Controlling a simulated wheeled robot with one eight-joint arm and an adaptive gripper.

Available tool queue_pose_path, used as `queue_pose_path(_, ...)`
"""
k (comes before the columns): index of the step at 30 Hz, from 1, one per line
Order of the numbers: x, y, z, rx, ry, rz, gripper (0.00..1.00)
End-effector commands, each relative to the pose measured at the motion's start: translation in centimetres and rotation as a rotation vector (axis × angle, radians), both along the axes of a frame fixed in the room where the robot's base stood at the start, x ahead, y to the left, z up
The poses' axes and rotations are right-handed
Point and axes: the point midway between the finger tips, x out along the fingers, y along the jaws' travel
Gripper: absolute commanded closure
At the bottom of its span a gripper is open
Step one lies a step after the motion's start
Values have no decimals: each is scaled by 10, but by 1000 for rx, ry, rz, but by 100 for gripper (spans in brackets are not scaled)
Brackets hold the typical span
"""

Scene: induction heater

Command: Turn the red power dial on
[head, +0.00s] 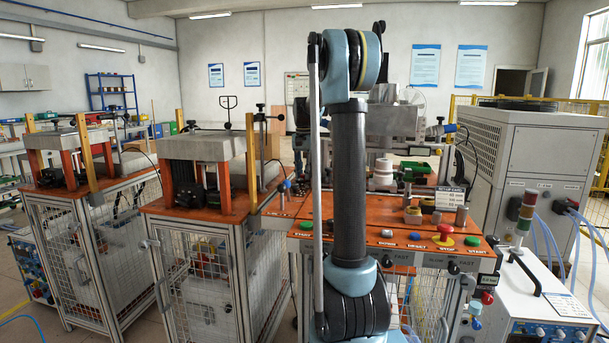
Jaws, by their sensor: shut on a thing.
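A small red knob-like part (488,297) shows at the right end of the orange workbench (330,241), beside the white box unit. I cannot tell for sure that it is the power dial, or how it is turned. A red mushroom button (445,230) on a yellow base sits on the bench top near its front edge. My arm rises through the middle of the head view and covers part of the bench. My gripper does not show, so its place relative to the dial cannot be seen.
A white box unit (530,296) with a black handle and blue panel stands at the lower right. A signal tower (524,213) and blue hoses stand near it. A large grey cabinet (540,150) is behind. Two caged stations (203,255) stand on the left.

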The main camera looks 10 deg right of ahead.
Motion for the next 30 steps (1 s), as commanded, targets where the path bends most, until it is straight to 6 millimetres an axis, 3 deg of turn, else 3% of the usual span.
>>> queue_pose_path(30,0,-1,0,0,-1,-962,99)
